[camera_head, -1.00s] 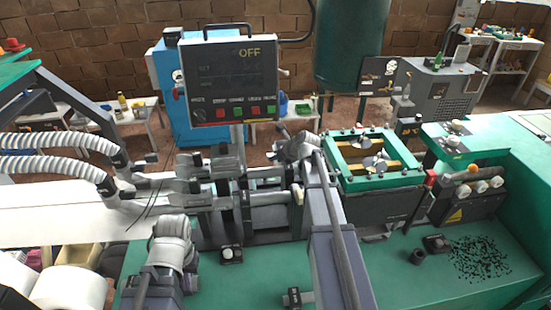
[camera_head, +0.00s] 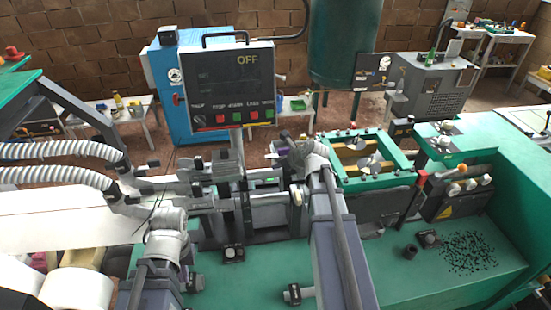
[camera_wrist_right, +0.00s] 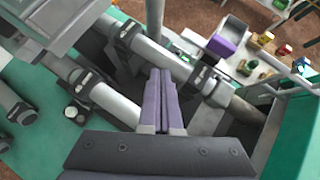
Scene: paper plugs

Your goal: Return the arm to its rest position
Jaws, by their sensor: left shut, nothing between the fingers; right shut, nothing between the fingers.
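My right arm (camera_head: 335,235) reaches up from the bottom middle of the head view and bends at a grey joint beside the machine's centre. My right gripper shows in the right wrist view (camera_wrist_right: 162,100), with its two purple fingers pressed together and nothing between them. The fingers point toward grey cylinders (camera_wrist_right: 105,95) of the machine; I cannot tell the gap to them. My left arm (camera_head: 165,248) stands at the lower left of the head view, in front of the machine. Its fingers are hard to make out among the grey parts.
A control panel (camera_head: 228,85) reading OFF stands behind the arms. A green frame (camera_head: 343,181) and a dark box (camera_head: 382,207) lie right of my right arm. The green deck (camera_head: 440,280) with black bits is mostly clear. White rolls (camera_head: 78,288) sit at the lower left.

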